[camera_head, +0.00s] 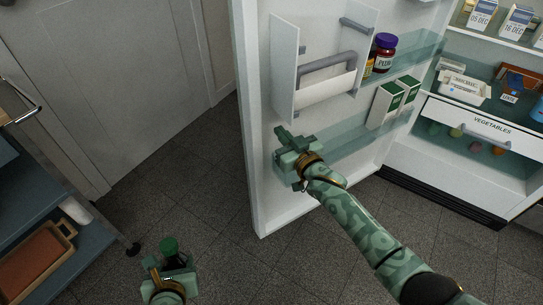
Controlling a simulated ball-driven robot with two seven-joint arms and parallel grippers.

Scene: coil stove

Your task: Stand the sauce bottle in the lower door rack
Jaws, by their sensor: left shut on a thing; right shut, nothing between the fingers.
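The sauce bottle (170,251), dark with a green cap, is at the bottom left of the head view, above the floor. My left gripper (168,277) is shut on it and hides its lower part; the cap points up. The lower door rack (352,140) is a clear greenish shelf on the inside of the open fridge door. Two white and green cartons stand in its right part. My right gripper (287,143) is shut and empty at the rack's left end, in front of it. I cannot tell whether it touches the door.
The fridge door (257,130) stands open. Its upper rack (415,50) holds jars, one with a purple lid. A white holder (323,90) is left of them. The fridge has a vegetable drawer (483,128). A blue cart (40,205) stands at left; floor between is clear.

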